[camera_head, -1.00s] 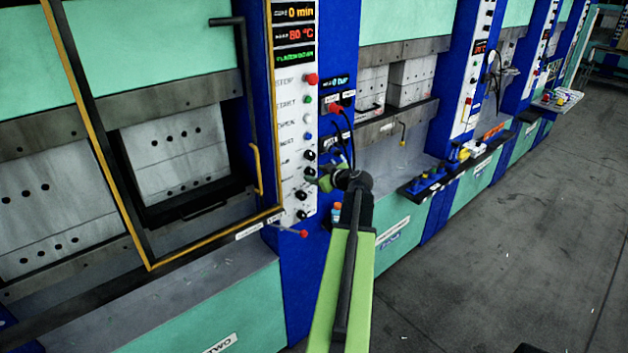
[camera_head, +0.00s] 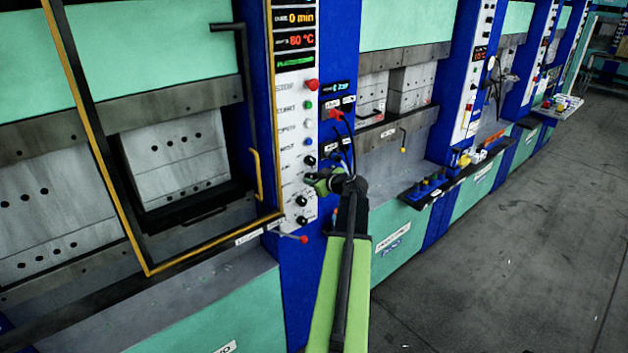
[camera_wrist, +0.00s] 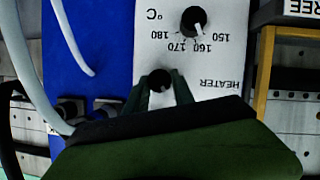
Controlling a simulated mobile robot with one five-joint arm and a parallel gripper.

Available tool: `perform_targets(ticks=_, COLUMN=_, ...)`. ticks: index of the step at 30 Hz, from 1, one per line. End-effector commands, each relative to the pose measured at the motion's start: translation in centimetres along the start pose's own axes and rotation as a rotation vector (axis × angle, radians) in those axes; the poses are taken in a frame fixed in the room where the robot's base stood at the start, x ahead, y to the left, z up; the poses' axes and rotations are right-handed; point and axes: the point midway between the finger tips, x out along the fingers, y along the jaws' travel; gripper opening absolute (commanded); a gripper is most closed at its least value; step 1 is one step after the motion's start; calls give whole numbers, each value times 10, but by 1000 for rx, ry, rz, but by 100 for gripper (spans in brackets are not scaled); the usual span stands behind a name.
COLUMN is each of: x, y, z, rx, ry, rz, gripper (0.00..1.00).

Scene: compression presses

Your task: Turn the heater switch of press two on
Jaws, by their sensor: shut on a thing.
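The heater switch (camera_wrist: 160,80) is a dark round knob on the white control panel of press two (camera_head: 289,135). In the upside-down wrist view it sits beside the printed word HEATER (camera_wrist: 221,83). My gripper (camera_head: 316,181) is at the panel's lower part in the head view. In the wrist view its two dark green fingers (camera_wrist: 161,88) stand on either side of the switch and are shut on it. In the head view the switch is hidden behind the gripper. I cannot tell which way the switch points.
A temperature dial (camera_wrist: 194,20) marked 150 to 180 °C is close to the switch. More black knobs (camera_head: 302,200) sit below my gripper. Black cables (camera_head: 346,135) hang beside the panel. A yellow-edged guard frame (camera_head: 147,268) borders it on the left. The floor (camera_head: 500,240) at right is clear.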

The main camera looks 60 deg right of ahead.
Motion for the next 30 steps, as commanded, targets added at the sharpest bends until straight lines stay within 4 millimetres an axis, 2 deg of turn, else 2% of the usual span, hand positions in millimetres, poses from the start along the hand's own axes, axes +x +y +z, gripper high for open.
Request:
perform_targets(ticks=11, x=0, y=2, z=1, rx=75, ry=0, rz=-31, gripper=0)
perform_targets(ticks=30, x=1, y=5, z=6, rx=589, ry=-3, rz=-244, gripper=0)
